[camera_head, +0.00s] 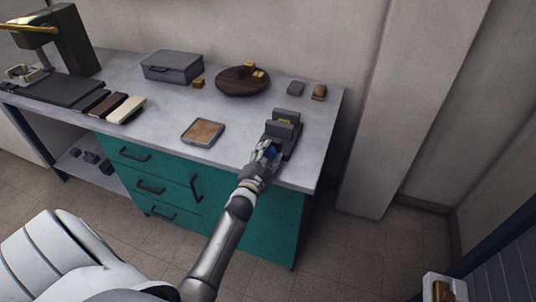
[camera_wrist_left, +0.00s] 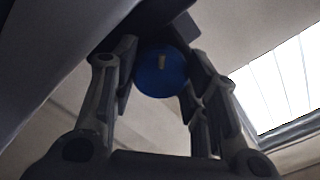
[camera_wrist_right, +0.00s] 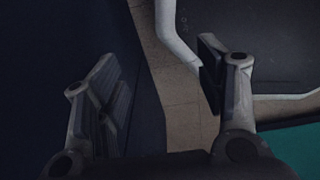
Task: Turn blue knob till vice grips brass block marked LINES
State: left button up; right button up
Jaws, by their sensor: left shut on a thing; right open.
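The grey vice (camera_head: 284,132) stands near the front right of the bench top. A small brass block (camera_head: 285,122) sits between its jaws; whether the jaws touch it and any marking on it are too small to tell. The blue knob (camera_head: 271,153) is on the vice's front end. My left gripper (camera_head: 267,153) is shut on the blue knob. In the left wrist view the knob (camera_wrist_left: 161,74) lies between both fingers, with a small pale mark on its face. My right gripper (camera_wrist_right: 165,82) is open and empty in the right wrist view, away from the vice.
The bench (camera_head: 165,120) also carries a tray (camera_head: 203,132), a grey box (camera_head: 171,67), a round dark wooden board (camera_head: 242,81) with brass blocks, and two small blocks (camera_head: 319,92) at the back right. A dark machine (camera_head: 72,40) stands at the left. Teal drawers (camera_head: 170,180) lie below.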

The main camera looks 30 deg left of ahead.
pick_arm(q)
jog(key=o, duration=1)
jog(key=shift+o, duration=0.2)
